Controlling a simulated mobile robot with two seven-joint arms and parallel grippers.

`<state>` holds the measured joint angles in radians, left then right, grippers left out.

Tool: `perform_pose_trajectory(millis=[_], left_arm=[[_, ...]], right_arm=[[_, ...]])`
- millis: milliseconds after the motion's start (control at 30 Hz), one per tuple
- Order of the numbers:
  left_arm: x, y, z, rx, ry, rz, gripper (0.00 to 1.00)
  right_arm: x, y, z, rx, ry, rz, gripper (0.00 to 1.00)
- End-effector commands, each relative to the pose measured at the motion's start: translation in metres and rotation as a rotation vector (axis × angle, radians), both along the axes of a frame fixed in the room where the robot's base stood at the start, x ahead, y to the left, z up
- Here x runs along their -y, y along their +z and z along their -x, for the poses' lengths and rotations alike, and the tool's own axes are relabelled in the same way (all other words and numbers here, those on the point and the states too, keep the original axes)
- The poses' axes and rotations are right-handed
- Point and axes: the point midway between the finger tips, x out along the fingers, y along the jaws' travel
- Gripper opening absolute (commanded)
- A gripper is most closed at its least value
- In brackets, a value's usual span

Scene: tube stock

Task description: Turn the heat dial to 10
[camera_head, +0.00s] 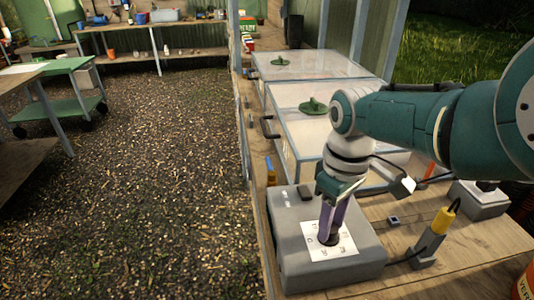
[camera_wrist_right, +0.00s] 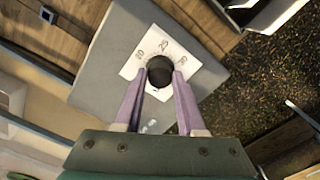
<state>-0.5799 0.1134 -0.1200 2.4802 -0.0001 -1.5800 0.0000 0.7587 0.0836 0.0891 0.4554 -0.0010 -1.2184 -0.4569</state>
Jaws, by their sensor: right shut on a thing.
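The heat dial is a dark round knob (camera_wrist_right: 159,71) on a white printed plate (camera_head: 346,246) on top of a grey control box (camera_head: 290,250). My right gripper (camera_head: 332,232) reaches down from above, with its purple fingers on either side of the knob. In the right wrist view the two fingers (camera_wrist_right: 160,84) close on the knob from both sides. My left gripper is not in view.
The box stands on a wooden bench (camera_head: 408,212). Behind it are clear-lidded trays with green knobs (camera_head: 313,106). A yellow-handled tool in a grey holder (camera_head: 430,245) stands to the right, with a cable to the box. A green cart (camera_head: 70,66) stands at the left across open gravel.

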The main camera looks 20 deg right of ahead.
Motion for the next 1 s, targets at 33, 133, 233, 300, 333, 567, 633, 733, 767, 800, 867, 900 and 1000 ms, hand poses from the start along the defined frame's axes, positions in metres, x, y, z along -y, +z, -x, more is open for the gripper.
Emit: perform_pose_trajectory(millis=[33,133,233,300,333,567,633,733,767,800,867,900,1000], left_arm=[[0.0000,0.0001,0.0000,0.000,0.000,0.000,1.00],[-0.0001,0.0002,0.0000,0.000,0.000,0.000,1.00],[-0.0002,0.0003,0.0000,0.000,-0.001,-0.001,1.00],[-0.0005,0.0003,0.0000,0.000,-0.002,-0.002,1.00],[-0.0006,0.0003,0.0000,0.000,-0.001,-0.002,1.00],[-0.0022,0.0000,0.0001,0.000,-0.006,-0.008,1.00],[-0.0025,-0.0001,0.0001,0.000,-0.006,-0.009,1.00],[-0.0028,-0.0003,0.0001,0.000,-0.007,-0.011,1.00],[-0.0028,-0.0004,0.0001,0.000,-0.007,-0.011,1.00],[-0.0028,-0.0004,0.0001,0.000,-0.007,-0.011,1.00],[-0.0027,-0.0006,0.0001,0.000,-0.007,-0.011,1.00],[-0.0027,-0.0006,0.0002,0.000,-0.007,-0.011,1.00],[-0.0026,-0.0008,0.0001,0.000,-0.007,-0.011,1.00]], right_arm=[[0.0009,-0.0002,-0.0003,0.002,0.043,0.002,0.00],[0.0011,-0.0004,-0.0003,0.002,0.137,0.002,0.00],[0.0010,-0.0005,-0.0002,0.002,0.232,0.002,0.00],[0.0010,-0.0005,-0.0002,0.002,0.298,0.002,0.00],[0.0010,-0.0005,-0.0002,0.002,0.327,0.002,0.00],[0.0006,-0.0007,-0.0002,0.002,0.545,0.002,0.00],[0.0007,-0.0007,-0.0002,0.002,0.609,0.002,0.00],[0.0008,-0.0007,-0.0003,0.002,0.696,0.002,0.00],[0.0007,-0.0007,-0.0004,0.002,0.720,0.002,0.00],[0.0007,-0.0007,-0.0004,0.002,0.751,0.002,0.00],[0.0009,-0.0007,-0.0004,0.002,0.797,0.003,0.00],[0.0009,-0.0006,-0.0004,0.002,0.824,0.003,0.00],[0.0007,-0.0006,-0.0005,0.003,0.884,0.002,0.00]])
